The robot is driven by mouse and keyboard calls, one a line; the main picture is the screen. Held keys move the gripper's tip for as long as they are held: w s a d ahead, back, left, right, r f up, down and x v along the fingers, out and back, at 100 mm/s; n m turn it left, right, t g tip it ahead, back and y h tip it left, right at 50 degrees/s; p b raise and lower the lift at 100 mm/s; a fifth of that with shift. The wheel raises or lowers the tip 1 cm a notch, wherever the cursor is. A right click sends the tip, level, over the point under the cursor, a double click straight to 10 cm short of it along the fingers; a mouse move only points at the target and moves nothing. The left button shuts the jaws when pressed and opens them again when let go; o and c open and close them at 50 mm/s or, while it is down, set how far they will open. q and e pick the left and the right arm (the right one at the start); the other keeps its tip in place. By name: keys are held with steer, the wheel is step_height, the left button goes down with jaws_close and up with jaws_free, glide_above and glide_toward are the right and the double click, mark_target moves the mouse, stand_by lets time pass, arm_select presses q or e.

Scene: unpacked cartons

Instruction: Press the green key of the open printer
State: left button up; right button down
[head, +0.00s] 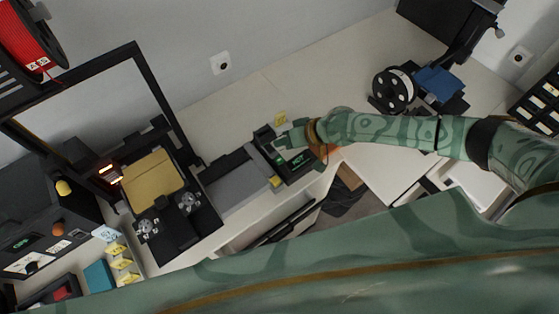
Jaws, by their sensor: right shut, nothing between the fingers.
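A dark control box (298,163) with a small screen showing green lettering stands on the bench near the middle. My right gripper (283,141) is shut and empty, over the upper edge of this box. Its fingertips hide part of the box's face; I cannot tell whether they touch it. A small green spot shows on the box's left part, too small to make out as a key. An open black-framed printer (143,60) with a tan bed (152,182) stands to the left. My left gripper is not in view.
A grey flat unit (237,182) lies between the tan bed and the control box. A red spool (25,38) hangs at the upper left. Another machine with a blue part (438,81) and a white spool (393,90) stands at the right. The bench behind my gripper is mostly clear.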

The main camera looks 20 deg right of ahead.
mark_target(283, 161)
step_height(283, 161, down, 7)
steer(key=b, duration=0.5)
steer(key=shift+b, duration=0.3)
stand_by(1.5)
steer(key=shift+f+b, duration=0.35)
steer(key=shift+f+b, duration=0.5)
stand_by(0.6)
steer(key=shift+r, duration=0.1)
steer(key=shift+r+p, duration=0.85)
step_height(283, 161, up, 5)
steer(key=p, duration=0.4)
steer(key=shift+p, duration=0.4)
